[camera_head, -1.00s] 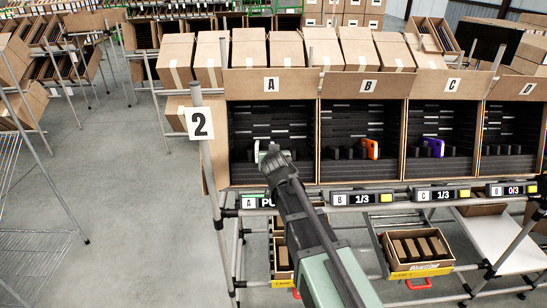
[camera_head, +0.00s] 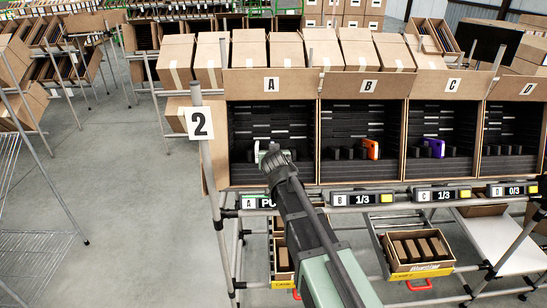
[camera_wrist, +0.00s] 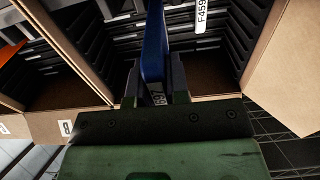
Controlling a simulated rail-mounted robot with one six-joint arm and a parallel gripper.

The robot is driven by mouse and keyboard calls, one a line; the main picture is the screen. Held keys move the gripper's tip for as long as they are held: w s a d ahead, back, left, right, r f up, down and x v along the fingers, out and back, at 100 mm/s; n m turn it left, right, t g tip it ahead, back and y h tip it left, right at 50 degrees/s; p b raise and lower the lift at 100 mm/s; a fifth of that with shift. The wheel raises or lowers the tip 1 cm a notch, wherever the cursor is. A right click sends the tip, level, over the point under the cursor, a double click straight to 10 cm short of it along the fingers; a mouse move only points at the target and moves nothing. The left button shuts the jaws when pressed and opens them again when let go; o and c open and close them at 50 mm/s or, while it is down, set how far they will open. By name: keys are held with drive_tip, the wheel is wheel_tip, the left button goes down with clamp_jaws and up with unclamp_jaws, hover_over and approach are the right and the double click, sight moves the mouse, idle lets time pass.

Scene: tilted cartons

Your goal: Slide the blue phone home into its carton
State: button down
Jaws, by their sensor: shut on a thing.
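The blue phone (camera_wrist: 153,45) is held edge-on between the two fingers of my gripper (camera_wrist: 156,84), which is shut on it. In the wrist view its far end reaches into an open carton with black slotted walls. My gripper hides the blue phone there. I cannot tell how deep the phone sits or whether it touches the slots.
Carton B (camera_head: 367,85), to the right, holds an orange phone (camera_head: 371,149). Carton C (camera_head: 453,85) holds a purple phone (camera_head: 436,147). Carton walls stand close on both sides of my gripper. A post with a "2" sign (camera_head: 199,123) stands at the left.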

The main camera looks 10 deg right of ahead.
drive_tip(key=shift+b+x, duration=0.4)
drive_tip(key=shift+x, duration=0.75)
drive_tip(key=shift+b+x, duration=0.6)
drive_tip(key=shift+x, duration=0.8)
drive_tip(key=shift+w+f, duration=0.1)
drive_tip(key=shift+f+b+x, duration=0.15)
drive_tip(key=shift+b+x, duration=0.6)
drive_tip(key=shift+x, duration=0.65)
drive_tip(key=shift+f+b+x, duration=0.15)
drive_tip(key=shift+b+x, duration=0.6)
drive_tip(key=shift+x, duration=0.6)
drive_tip(key=shift+w+d+f, duration=0.1)
drive_tip(key=shift+w+f, duration=0.15)
drive_tip(key=shift+w, duration=0.15)
